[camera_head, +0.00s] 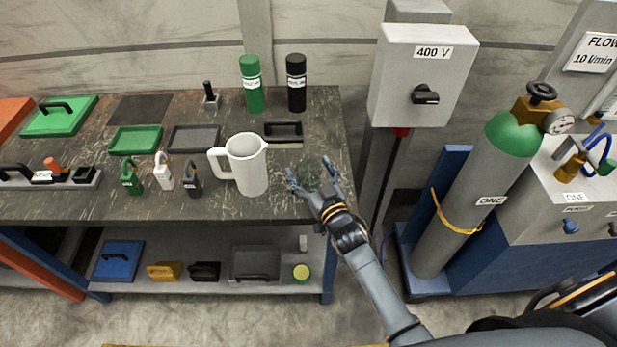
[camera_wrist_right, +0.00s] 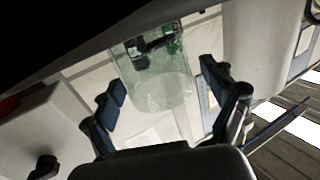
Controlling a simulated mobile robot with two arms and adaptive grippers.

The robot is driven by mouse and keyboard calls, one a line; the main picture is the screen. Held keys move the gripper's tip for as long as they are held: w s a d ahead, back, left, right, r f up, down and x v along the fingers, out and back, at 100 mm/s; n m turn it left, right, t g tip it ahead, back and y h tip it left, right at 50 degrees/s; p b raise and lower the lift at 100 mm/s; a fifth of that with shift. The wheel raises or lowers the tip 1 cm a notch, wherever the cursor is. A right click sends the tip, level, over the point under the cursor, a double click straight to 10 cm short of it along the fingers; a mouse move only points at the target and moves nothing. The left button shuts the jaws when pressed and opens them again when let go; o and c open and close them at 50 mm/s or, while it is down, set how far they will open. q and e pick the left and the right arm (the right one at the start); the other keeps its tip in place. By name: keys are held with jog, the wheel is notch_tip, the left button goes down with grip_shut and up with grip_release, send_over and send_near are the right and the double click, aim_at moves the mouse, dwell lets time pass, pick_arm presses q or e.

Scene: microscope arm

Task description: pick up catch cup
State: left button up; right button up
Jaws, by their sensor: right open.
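A clear glass cup (camera_head: 311,173), which looks like the catch cup, stands near the right end of the dark workbench (camera_head: 325,120). It is see-through and hard to make out against the scratched top. My right gripper (camera_head: 312,177) is at the cup, with its fingers open on either side. In the right wrist view the cup (camera_wrist_right: 158,85) shows between the two open fingers (camera_wrist_right: 164,86). I cannot tell whether a finger touches it. My left gripper is not in view.
A white pitcher (camera_head: 248,170) stands just left of the cup. A black tray (camera_head: 283,131) and green and black cylinders (camera_head: 297,85) are behind. Padlocks (camera_head: 163,175) stand further left. A grey gas cylinder (camera_head: 462,205) and a 400 V box (camera_head: 418,80) are to the right.

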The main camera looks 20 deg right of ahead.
jog(key=shift+s, duration=0.1)
jog(key=c, duration=1.2)
jog(key=shift+r, duration=0.15)
